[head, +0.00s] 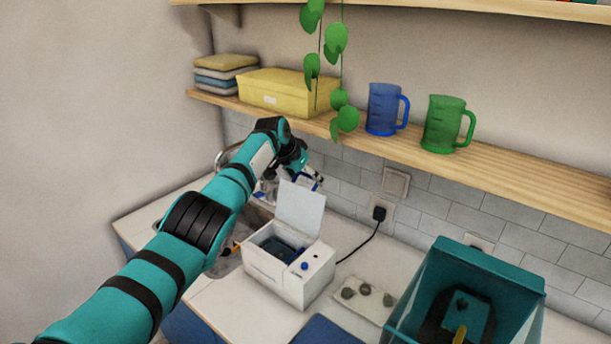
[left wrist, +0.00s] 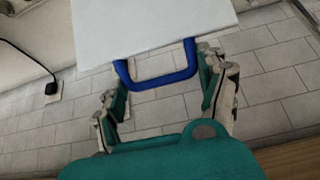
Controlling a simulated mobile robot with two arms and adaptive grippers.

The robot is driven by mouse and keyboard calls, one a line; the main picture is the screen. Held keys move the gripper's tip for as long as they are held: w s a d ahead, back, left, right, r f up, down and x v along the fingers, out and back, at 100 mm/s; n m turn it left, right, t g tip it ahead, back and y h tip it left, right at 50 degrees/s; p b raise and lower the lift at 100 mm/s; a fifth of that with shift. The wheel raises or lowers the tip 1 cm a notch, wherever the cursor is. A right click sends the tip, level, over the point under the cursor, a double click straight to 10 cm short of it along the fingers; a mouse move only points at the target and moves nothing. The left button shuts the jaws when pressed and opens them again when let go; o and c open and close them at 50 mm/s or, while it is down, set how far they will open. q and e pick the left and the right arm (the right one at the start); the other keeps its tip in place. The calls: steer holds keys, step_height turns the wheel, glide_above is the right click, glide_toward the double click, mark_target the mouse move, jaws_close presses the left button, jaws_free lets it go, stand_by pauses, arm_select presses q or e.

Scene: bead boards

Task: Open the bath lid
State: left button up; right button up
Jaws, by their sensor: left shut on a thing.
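A blue handle (left wrist: 160,80) sticks out from the lid's free edge. My left gripper (head: 312,180) is at this handle, behind the lid's upper edge. In the left wrist view its fingers (left wrist: 165,90) are on either side of the blue handle, shut on it. My right gripper is not in view.
A teal clear-walled box (head: 480,262) stands at the right. A pale plate with several grey round pieces (head: 365,295) lies beside the bath. A black plug and cord (head: 379,215) are on the tiled wall. Above, a wooden shelf (head: 500,180) holds jugs and a yellow box, with a plant hanging down.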

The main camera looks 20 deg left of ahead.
arm_select(q)
steer(key=o, duration=1.3)
steer(key=shift+s+d+f, duration=0.2)
steer(key=shift+d+f, duration=0.05)
steer(key=shift+f, duration=0.35)
steer(key=shift+o, duration=0.9)
steer(key=shift+w+d+r, duration=0.1)
steer(key=shift+w, duration=0.15)
steer(key=shift+r, duration=0.2)
steer(key=shift+s+a+r, duration=0.1)
steer(key=shift+a+r, duration=0.15)
steer(key=shift+r, duration=0.1)
steer(key=v, duration=1.1)
steer(key=shift+s, duration=0.1)
